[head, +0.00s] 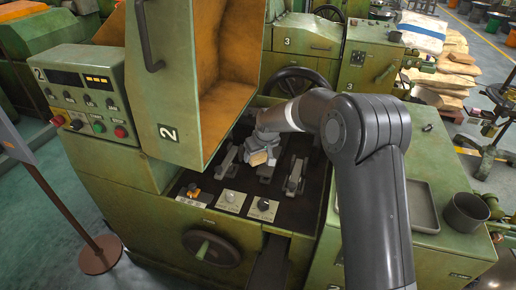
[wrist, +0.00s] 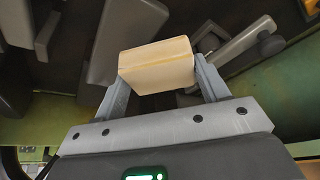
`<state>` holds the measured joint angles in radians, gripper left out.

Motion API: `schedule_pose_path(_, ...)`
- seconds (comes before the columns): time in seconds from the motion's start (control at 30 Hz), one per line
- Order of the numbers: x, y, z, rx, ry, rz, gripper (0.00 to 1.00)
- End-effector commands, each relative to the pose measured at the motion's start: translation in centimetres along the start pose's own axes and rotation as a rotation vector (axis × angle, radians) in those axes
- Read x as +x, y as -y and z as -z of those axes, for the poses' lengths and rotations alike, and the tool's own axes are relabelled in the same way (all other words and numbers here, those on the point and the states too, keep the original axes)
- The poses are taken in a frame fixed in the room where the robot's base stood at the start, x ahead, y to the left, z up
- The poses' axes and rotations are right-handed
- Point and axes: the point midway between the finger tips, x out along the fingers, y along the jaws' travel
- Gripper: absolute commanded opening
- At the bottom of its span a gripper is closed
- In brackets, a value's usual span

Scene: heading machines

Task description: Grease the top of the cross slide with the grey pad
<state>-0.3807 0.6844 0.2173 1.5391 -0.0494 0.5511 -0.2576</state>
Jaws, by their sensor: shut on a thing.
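My gripper (wrist: 158,85) is shut on a pale cream block (wrist: 157,66), which sits between its two grey fingers. The block also shows as a small tan shape (head: 258,158) under my gripper in the head view. No grey face of it shows, and its underside is hidden. My gripper is over the dark bed of green machine 2, among grey metal slide parts (head: 295,178). I cannot tell which of them is the cross slide, or whether the block touches one.
An open green guard (head: 166,75) with an orange inside stands left of my gripper. Small orange (head: 193,190), pale (head: 231,197) and dark (head: 263,205) pieces stand along the bed's front edge. A grey tray (head: 422,207) and a dark cup (head: 466,211) are at the right.

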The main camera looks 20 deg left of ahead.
Motion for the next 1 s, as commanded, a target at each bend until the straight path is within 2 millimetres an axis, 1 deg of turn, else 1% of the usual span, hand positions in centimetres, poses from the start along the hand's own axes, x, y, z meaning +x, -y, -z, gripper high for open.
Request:
schedule_pose_path(0.17,1.8,0.0,-0.8,0.000,0.002,0.000,0.49)
schedule_pose_path(0.2,1.5,-0.5,-1.1,0.002,0.001,-0.001,0.49)
schedule_pose_path(0.9,-0.1,-4.8,-5.5,0.004,0.001,-0.001,0.49)
schedule_pose_path(1.0,0.2,-5.4,-4.8,0.001,0.000,-0.001,0.49)
